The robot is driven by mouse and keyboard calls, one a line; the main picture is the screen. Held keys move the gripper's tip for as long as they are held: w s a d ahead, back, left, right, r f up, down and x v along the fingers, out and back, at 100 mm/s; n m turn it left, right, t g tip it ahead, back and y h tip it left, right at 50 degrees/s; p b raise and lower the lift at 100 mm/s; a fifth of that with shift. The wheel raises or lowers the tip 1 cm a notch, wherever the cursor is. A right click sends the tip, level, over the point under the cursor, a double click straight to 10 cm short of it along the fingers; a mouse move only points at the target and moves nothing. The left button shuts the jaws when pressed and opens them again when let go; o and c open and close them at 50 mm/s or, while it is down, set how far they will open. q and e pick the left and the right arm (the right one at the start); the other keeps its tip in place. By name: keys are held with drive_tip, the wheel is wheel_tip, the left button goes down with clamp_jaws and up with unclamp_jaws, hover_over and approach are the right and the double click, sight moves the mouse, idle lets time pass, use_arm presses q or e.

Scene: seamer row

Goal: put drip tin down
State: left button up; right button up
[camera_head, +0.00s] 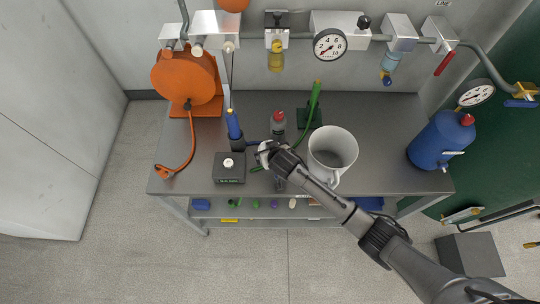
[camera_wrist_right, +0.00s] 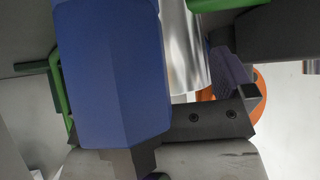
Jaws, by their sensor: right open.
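A pale grey round tin with a handle (camera_head: 345,146), the only tin-like vessel I see, stands upright on the grey bench (camera_head: 385,115) in the head view. I cannot tell if it is the drip tin. My right arm passes just in front of its handle. My right gripper (camera_head: 262,152) is open, left of the tin and apart from it. It is close to a blue handle (camera_head: 233,123) in a dark holder. In the right wrist view, a blue faceted block (camera_wrist_right: 112,70) fills much of the left, beside a shiny metal cylinder (camera_wrist_right: 187,50). My left gripper is not in view.
A grey bottle with a red cap (camera_head: 278,122) and a green tube (camera_head: 313,105) stand behind my gripper. A dark box with a white knob (camera_head: 229,172) sits at the front edge. An orange reel (camera_head: 187,78) is back left, a blue tank (camera_head: 437,142) right.

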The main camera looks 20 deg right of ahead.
drive_tip(key=shift+w, duration=0.1)
drive_tip(key=shift+c, duration=0.5)
drive_tip(key=c, duration=0.7)
